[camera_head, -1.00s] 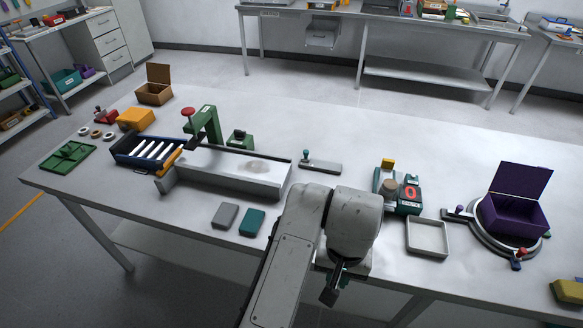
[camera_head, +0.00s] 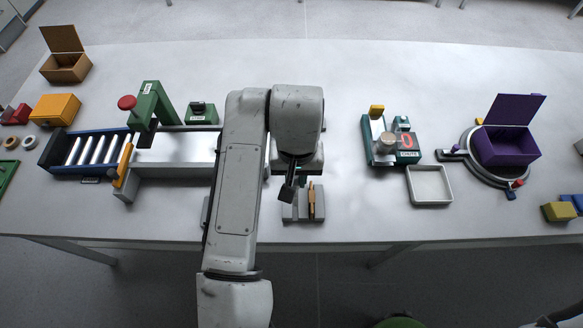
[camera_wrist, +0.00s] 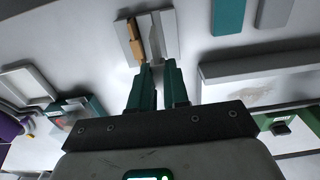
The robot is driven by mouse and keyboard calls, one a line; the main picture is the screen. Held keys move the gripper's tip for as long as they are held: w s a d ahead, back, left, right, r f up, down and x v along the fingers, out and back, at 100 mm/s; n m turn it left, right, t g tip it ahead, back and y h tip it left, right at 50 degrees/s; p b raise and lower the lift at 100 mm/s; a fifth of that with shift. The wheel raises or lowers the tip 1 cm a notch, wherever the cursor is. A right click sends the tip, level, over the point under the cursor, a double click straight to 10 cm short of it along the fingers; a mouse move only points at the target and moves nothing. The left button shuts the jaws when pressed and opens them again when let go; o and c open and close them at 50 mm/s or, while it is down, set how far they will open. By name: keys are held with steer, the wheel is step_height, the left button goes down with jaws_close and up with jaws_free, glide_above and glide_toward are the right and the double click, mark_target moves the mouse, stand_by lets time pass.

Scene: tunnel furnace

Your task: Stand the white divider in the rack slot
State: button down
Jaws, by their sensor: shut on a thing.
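The rack is a small grey block (camera_head: 290,212) near the table's front edge, below my gripper (camera_head: 290,187) in the head view. A tan upright piece (camera_head: 312,200) stands in it. In the wrist view the rack (camera_wrist: 168,32) lies just beyond my fingertips (camera_wrist: 160,68), with the tan piece (camera_wrist: 134,40) at its left. My green fingers are shut on a thin pale piece, taken as the white divider (camera_wrist: 158,74), mostly hidden between them. I cannot tell whether its lower edge is in a slot or above it.
A long grey press bed (camera_head: 165,188) with a green stand (camera_head: 150,105) is at the left. A teal device (camera_head: 378,140), a pale tray (camera_head: 430,186) and an open purple box (camera_head: 505,147) are at the right. The table between rack and tray is clear.

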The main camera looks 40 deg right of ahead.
steer(key=shift+f+b, duration=2.85)
steer(key=shift+f, duration=0.95)
steer(key=shift+f+b, duration=0.3)
steer(key=shift+f, duration=0.25)
steer(key=c, duration=0.8)
jaws_free()
steer(key=shift+o, duration=0.4)
steer(key=shift+r, duration=0.1)
steer(key=shift+r+p, duration=3.4)
steer(key=shift+r, duration=0.8)
